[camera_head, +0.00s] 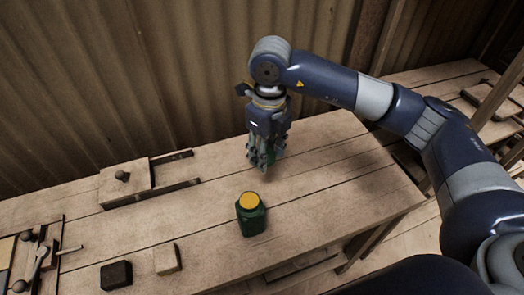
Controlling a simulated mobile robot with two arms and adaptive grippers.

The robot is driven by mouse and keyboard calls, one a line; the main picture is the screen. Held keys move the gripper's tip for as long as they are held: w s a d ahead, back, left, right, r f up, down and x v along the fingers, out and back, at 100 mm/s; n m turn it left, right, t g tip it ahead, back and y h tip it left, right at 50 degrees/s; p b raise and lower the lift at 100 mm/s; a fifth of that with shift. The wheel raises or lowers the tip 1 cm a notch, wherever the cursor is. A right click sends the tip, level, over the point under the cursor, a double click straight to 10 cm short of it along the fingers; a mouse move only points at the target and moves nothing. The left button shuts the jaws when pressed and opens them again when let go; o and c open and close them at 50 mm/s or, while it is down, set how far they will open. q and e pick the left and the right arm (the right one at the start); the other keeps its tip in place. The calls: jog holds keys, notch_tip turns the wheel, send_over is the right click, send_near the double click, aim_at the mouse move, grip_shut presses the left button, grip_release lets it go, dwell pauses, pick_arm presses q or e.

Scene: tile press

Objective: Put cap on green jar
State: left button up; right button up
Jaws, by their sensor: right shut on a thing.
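The green jar (251,222) stands upright on the wooden table, near its right front part. Its top shows a round orange-yellow face, with no green cap on it. My right gripper (265,163) points down above the table, behind the jar and slightly right of it in the picture. It is shut on a small green thing, which I take to be the cap (273,156). The fingers hide most of it. The gripper and jar are apart. My left gripper is not in view.
A wooden block with a dark knob (122,176) lies at the back left. A dark cube (116,275) and a light wooden cube (167,259) stand at the front left. A wooden press-like fixture (41,257) is at far left. The table around the jar is clear.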

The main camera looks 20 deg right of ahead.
jog(key=n, duration=0.2)
jog(key=s+r+n, duration=0.1)
jog(key=n, duration=0.4)
jog(key=shift+s+d+r, duration=0.25)
jog(key=shift+d, duration=0.1)
jog(key=s+d+r+n, duration=0.1)
jog(key=s+n, duration=0.1)
jog(key=n, duration=0.9)
jog(key=s+d+r+n, duration=0.1)
jog(key=s+r+n, duration=0.1)
jog(key=n, duration=1)
jog(key=shift+s+d+r, duration=0.15)
jog(key=shift+s+r, duration=0.1)
jog(key=shift+s, duration=0.45)
